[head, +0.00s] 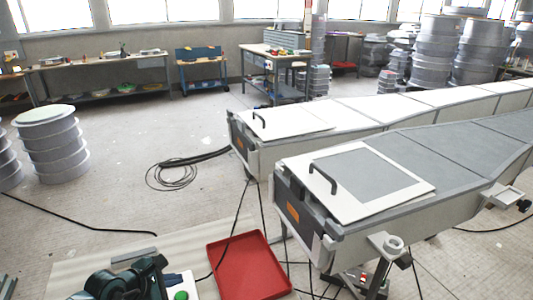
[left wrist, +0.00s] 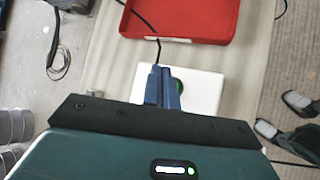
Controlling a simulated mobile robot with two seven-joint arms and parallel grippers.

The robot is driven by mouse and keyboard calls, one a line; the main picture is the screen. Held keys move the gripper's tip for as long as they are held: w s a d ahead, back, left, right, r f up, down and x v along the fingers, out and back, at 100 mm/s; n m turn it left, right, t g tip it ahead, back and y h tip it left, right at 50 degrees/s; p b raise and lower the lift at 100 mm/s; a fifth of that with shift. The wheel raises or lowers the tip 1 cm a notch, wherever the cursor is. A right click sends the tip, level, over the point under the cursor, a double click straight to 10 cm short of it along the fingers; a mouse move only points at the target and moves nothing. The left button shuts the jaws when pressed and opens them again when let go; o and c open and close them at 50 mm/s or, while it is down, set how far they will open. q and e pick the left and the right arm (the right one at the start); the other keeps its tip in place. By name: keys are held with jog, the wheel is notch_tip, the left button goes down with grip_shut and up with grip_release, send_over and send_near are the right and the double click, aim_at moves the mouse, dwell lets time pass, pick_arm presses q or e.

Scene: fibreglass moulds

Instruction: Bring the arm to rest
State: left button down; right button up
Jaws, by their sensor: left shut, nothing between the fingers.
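My left gripper (left wrist: 163,87) shows in the left wrist view with its two blue fingers together and nothing between them. The fingers lie in front of a white box with a green button (left wrist: 207,88), covering part of it; I cannot tell whether they touch it. In the head view, my dark green left arm comes in at the bottom left, and the white box (head: 182,292) shows just right of it with its green button.
A red tray (head: 247,268) lies beyond the white box on a pale surface; it also shows in the left wrist view (left wrist: 180,35). Long grey and white moulds (head: 375,160) fill the right side. Black cables (head: 175,178) lie on the floor. Stacked drums (head: 52,145) stand at left.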

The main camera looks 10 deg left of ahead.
pick_arm(q)
jog(key=s+d+r+n+t+h, duration=0.2)
jog(key=s+d+n, duration=0.1)
jog(key=d+n, duration=0.45)
jog(key=s+d+r+n+t+h, duration=0.25)
jog(key=d+n, duration=0.35)
jog(key=n, duration=0.3)
jog(key=s+d+f+n+g+y, duration=0.1)
jog(key=s+f+n, duration=0.3)
jog(key=n, duration=1.1)
jog(key=s+f+n+g+y, duration=0.1)
jog(key=s+f+n+y, duration=0.3)
jog(key=s+n, duration=0.4)
jog(key=n, duration=0.6)
jog(key=shift+s+d+f+n, duration=0.3)
jog(key=shift+s+d+n, duration=0.05)
jog(key=shift+d, duration=0.05)
pick_arm(e)
jog(key=shift+m+g+h, duration=0.3)
jog(key=shift+h, duration=0.2)
jog(key=f, duration=0.1)
jog(key=d+f, duration=0.1)
jog(key=f, duration=0.2)
jog(key=shift+s+d, duration=0.3)
jog(key=shift+d, duration=0.05)
pick_arm(q)
jog(key=shift+g, duration=0.25)
